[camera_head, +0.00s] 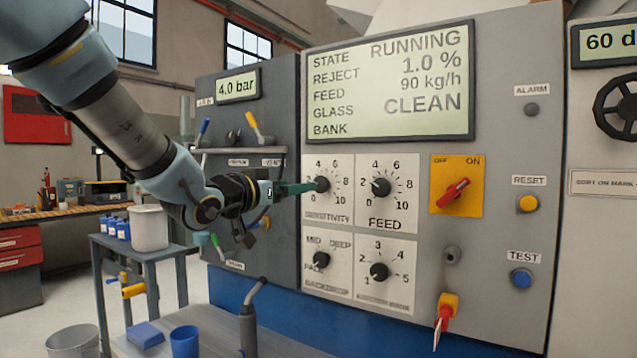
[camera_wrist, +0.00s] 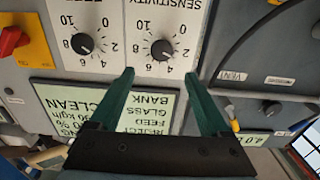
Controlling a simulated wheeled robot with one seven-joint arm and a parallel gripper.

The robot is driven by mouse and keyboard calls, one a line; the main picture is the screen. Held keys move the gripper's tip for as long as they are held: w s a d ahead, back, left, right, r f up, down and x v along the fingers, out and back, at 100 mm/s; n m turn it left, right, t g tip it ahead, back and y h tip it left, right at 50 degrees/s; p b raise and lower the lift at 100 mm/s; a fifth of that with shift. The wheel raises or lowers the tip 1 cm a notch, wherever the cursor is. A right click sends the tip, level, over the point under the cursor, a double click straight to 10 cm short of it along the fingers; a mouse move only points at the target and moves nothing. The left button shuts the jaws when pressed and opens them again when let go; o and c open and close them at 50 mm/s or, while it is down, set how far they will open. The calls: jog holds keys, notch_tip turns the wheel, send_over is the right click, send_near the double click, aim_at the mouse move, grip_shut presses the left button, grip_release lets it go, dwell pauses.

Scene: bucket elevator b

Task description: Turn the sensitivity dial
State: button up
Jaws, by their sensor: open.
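The sensitivity dial (camera_head: 321,184) is a small black knob on a white scale plate marked 0 to 10, below the display. It also shows upside down in the wrist view (camera_wrist: 162,50). My gripper (camera_head: 305,187) reaches it from the left in the head view, its green fingers at the plate and close to the knob. In the wrist view my gripper (camera_wrist: 158,73) is open, and the knob shows between and just beyond the two fingertips. I cannot tell whether the fingers touch it. The pointer's exact reading is too small to tell.
The feed dial (camera_head: 381,187) is close on the right. The backdrop dial (camera_head: 321,260) and another dial (camera_head: 379,272) sit below. Further right are a red switch on a yellow plate (camera_head: 452,194) and the reset button (camera_head: 528,204). The display (camera_head: 390,85) is above.

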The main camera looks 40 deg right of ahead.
aim_at(319, 184)
jog(key=p+x, duration=0.2)
jog(key=x, duration=0.8)
jog(key=shift+w+p, duration=0.15)
jog(key=shift+p, duration=0.2)
jog(key=shift+f, duration=0.1)
grip_shut()
